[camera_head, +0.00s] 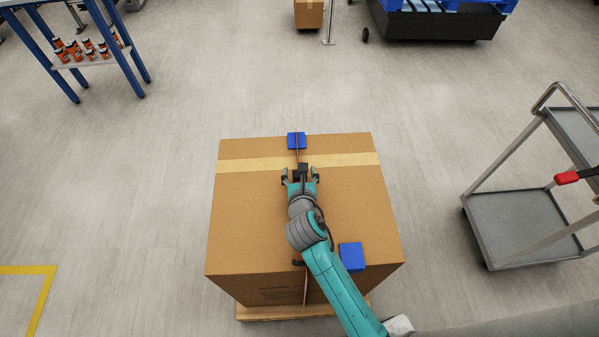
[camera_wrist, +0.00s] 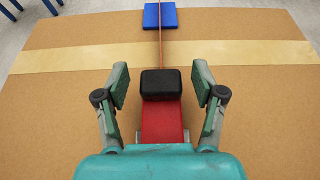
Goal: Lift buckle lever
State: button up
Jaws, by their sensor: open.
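The buckle lever shows in the wrist view as a red piece (camera_wrist: 162,122) with a black block (camera_wrist: 161,83) at its far end. It lies between the fingers of my open gripper (camera_wrist: 160,88), with a gap on both sides. In the head view the black block (camera_head: 301,170) shows just beyond my gripper (camera_head: 299,178), on top of a large cardboard box (camera_head: 240,222). A thin orange strap (camera_wrist: 161,40) runs from the black block to a blue pad (camera_wrist: 160,15) at the box's far edge. My gripper hides the near part of the buckle.
A second blue pad (camera_head: 352,256) lies on the box's near right. The box stands on a wooden pallet (camera_head: 262,312). A grey cart (camera_head: 520,222) is at right, a blue-legged shelf (camera_head: 95,60) at upper left. Floor around the box is clear.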

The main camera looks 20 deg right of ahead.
jog(key=shift+w+d+f, duration=0.1)
jog(key=shift+w, duration=0.1)
grip_shut()
dwell(0.3)
